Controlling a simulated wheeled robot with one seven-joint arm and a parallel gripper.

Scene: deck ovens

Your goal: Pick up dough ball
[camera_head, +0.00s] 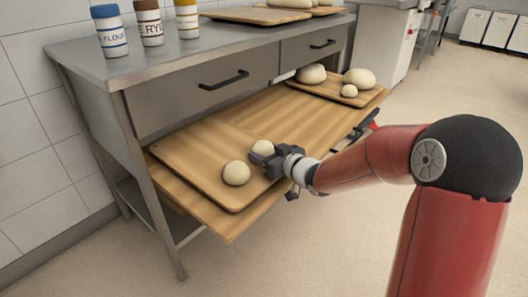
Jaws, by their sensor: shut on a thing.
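Two small pale dough balls are on a wooden board (190,156) at the left of the pulled-out wooden shelf. One dough ball (236,173) sits free on the board, a little left of my gripper. The other dough ball (262,148) is at the tips of my gripper (264,157), which is shut on it. The fingers hide its lower right part. I cannot tell whether this ball is touching the board.
Another board (327,90) with several dough pieces lies at the shelf's far right end. The shelf (270,112) is bare between the boards. The metal table (180,60) with drawers overhangs it. Labelled jars (150,27) stand on top. Open floor is at the front.

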